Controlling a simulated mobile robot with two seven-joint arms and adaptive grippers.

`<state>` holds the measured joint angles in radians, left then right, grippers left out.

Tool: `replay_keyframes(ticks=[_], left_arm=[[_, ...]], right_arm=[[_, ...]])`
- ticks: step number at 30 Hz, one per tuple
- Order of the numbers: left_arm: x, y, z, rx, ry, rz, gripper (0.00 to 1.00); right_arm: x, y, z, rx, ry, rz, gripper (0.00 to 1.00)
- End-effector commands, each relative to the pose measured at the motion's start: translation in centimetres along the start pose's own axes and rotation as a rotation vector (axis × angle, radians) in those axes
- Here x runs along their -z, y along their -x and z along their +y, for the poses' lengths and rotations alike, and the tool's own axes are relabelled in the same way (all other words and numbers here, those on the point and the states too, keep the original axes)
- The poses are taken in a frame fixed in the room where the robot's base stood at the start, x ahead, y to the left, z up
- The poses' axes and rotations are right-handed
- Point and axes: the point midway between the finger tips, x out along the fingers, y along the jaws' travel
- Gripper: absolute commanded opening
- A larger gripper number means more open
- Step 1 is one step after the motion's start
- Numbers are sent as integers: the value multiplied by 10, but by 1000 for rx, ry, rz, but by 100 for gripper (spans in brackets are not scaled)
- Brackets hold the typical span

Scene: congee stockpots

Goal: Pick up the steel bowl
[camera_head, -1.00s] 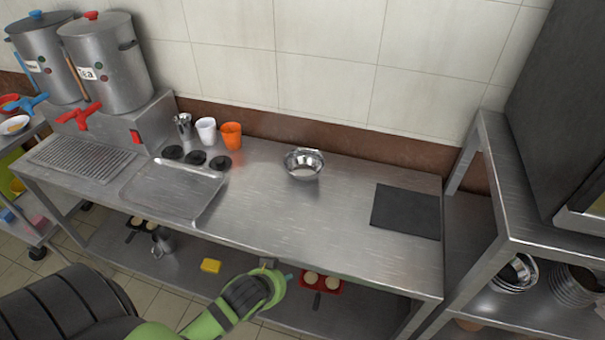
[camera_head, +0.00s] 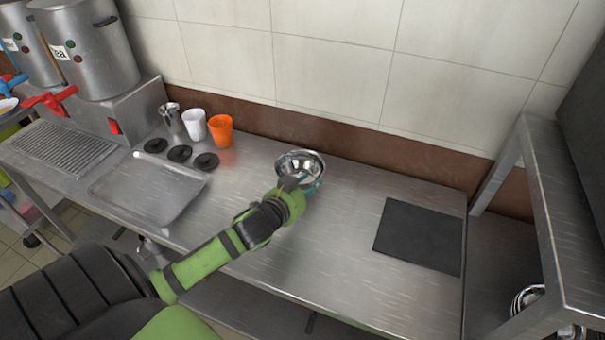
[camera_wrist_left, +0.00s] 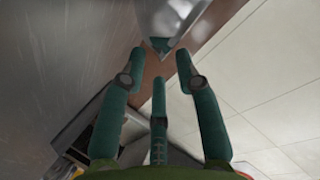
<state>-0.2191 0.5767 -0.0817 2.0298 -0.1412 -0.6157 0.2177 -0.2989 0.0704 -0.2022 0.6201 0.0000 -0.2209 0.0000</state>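The steel bowl (camera_head: 299,162) stands upright on the steel counter, right of the cups and near the back wall. My left gripper (camera_head: 308,184) is at the bowl's near side and overlaps its front rim in the head view. In the left wrist view, the gripper's green fingers (camera_wrist_left: 160,62) are spread apart with nothing between them. A shiny metal surface, apparently the bowl (camera_wrist_left: 178,20), lies just beyond the fingertips. I cannot tell whether they touch it. My right gripper is in neither view.
A white cup (camera_head: 194,125), an orange cup (camera_head: 220,131) and a metal cup (camera_head: 171,118) stand left of the bowl. A steel tray (camera_head: 150,190) and black mat (camera_head: 420,236) lie on the counter (camera_head: 320,255). A steel shelf (camera_head: 545,200) rises at right.

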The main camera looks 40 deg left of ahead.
Motion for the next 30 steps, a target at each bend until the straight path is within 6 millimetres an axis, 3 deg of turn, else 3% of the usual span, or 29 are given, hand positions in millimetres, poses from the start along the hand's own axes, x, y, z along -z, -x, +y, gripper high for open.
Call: replay_keyframes(ticks=[5,12,21,22,24,30], left_arm=[[-1,-19,-2,1,1,-2,32],[-4,-47,0,0,2,-1,32],[-5,-51,1,-1,1,-2,32],[-5,-51,1,-1,1,-2,28],[-5,-51,1,-1,1,-2,0],[-5,-51,0,0,0,0,0]], right_arm=[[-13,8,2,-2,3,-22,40],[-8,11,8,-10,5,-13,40],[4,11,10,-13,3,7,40],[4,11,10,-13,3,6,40],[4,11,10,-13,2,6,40],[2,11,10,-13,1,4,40]])
